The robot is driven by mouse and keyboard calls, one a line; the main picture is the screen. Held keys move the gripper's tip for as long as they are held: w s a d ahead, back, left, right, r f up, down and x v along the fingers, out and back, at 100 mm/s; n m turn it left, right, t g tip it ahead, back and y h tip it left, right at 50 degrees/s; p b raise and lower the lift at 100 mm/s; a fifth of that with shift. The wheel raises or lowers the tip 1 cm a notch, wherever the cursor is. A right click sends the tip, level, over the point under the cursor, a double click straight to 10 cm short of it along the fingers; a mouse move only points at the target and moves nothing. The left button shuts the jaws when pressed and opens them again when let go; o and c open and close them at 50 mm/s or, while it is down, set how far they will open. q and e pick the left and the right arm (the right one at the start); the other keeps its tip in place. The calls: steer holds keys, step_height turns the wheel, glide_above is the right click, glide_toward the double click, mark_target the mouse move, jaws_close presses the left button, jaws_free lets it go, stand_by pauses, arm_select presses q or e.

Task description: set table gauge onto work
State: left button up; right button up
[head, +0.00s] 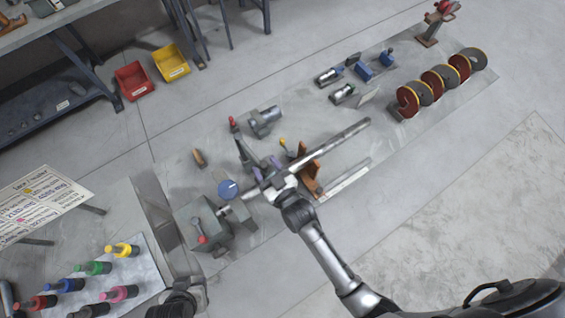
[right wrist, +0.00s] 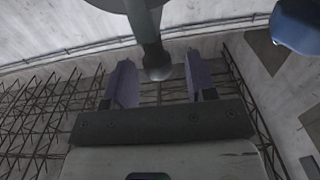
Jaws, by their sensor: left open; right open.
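My right gripper (head: 267,168) is over the middle of the grey bench, with its purple fingers spread. In the right wrist view its open fingers (right wrist: 157,85) stand either side of a dark post with a rounded knob end (right wrist: 157,66). I cannot tell whether they touch it. A long grey metal bar (head: 345,133) runs diagonally beside the gripper. An orange-brown bracket (head: 310,178) stands just right of it, and a blue disc (head: 228,188) to its left. I cannot tell which piece is the table gauge or which is the work.
A grey box with a red knob (head: 205,232) is at the bench's near left. Several grinding discs (head: 408,101) stand at the far right. A grey cylinder (head: 265,119) lies behind the gripper. Red (head: 133,82) and yellow (head: 171,62) bins are at back left.

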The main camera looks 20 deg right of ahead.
steer(key=b+v, duration=0.1)
steer(key=v, duration=1)
steer(key=shift+s, duration=0.15)
steer(key=shift+f, duration=0.1)
